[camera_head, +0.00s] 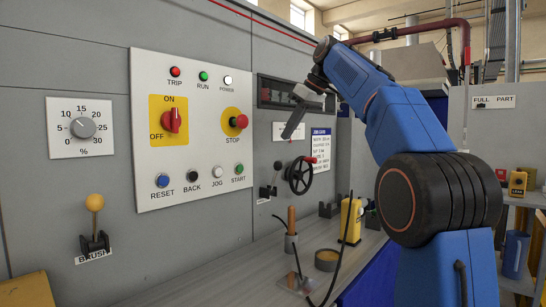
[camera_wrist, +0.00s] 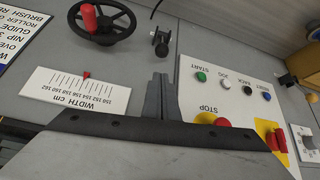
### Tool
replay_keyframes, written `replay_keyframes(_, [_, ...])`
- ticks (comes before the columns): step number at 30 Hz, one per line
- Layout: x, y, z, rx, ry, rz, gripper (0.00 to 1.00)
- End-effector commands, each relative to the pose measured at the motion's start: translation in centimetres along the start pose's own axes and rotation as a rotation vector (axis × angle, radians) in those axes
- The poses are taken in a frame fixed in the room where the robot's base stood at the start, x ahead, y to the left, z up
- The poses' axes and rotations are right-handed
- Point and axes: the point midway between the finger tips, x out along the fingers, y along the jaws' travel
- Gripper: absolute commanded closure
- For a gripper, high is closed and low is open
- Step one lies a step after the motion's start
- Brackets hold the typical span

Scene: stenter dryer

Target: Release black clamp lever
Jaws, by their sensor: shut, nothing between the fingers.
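The black clamp lever (camera_head: 269,190) is a small lever on the grey machine wall, left of the black handwheel (camera_head: 300,175). It also shows in the wrist view (camera_wrist: 160,43), where the picture is turned over and the handwheel lies to its left. My gripper (camera_head: 289,133) is in front of the wall, above the lever in the head view. Its fingers are together and hold nothing. In the wrist view my gripper (camera_wrist: 161,78) has its fingertips pointing toward the lever, with a clear gap between them.
The handwheel has a red knob (camera_head: 311,160). The white control panel (camera_head: 210,70) is to the left, with a red stop button (camera_head: 238,122). A width scale (camera_wrist: 80,92) shows in the wrist view. A ledge below holds a wooden-handled tool (camera_head: 291,220), a round tin (camera_head: 327,259) and a yellow device (camera_head: 351,220).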

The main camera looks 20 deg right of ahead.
Motion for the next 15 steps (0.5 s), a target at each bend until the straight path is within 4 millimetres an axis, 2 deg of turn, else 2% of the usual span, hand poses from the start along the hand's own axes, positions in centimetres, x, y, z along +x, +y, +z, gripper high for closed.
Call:
replay_keyframes(8, [0.5, 0.0, 0.0, 0.001, 0.0, 0.0, 1.0])
replay_keyframes(15, [3.7, -0.1, 0.0, 0.002, -0.002, -0.003, 1.0])
